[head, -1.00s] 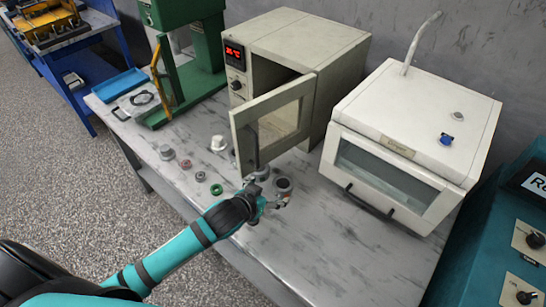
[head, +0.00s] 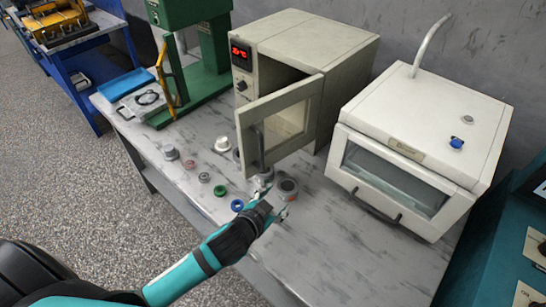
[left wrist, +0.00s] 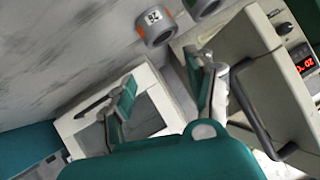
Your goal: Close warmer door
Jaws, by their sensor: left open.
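The warmer (head: 338,62) is a beige box with a red lit display. Its door (head: 258,142), a framed window panel with a dark vertical handle (head: 258,150), stands open, swung out toward me. My left gripper (head: 275,200) is open and empty, low over the table, in front of and to the right of the door's lower free edge. It looks apart from the door. In the left wrist view, the open fingers (left wrist: 163,95) show with the warmer door's dark handle (left wrist: 258,112) to their right. My right gripper is not in view.
A white glass-fronted cabinet (head: 425,125) stands right; a green press (head: 208,60) stands left.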

